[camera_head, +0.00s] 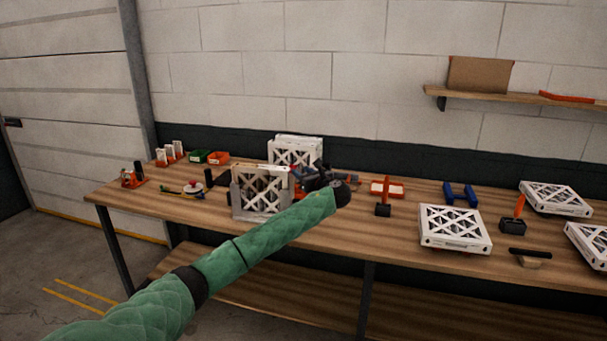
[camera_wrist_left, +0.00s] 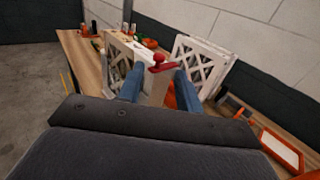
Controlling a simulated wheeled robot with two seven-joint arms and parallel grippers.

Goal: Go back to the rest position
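My left arm, in a green sleeve, reaches in from the lower left of the head view. Its gripper (camera_head: 318,178) is over the table, just right of a white lattice-sided filter box (camera_head: 264,182) standing upright in a grey holder (camera_head: 236,200). In the left wrist view the two blue fingers (camera_wrist_left: 158,88) are apart. A pale upright piece with a red top (camera_wrist_left: 158,64) shows between them; I cannot tell whether it is touched. White lattice boxes show on both sides, one at the left (camera_wrist_left: 116,58) and one at the right (camera_wrist_left: 200,62). My right gripper is not in view.
Behind stand more white filter boxes (camera_head: 296,148). Green (camera_head: 199,156) and orange (camera_head: 218,157) bins are at the left rear. Right of my gripper are an orange tray (camera_head: 392,190), a blue stand (camera_head: 460,194) and a flat filter box (camera_head: 455,228). The air above the table is clear.

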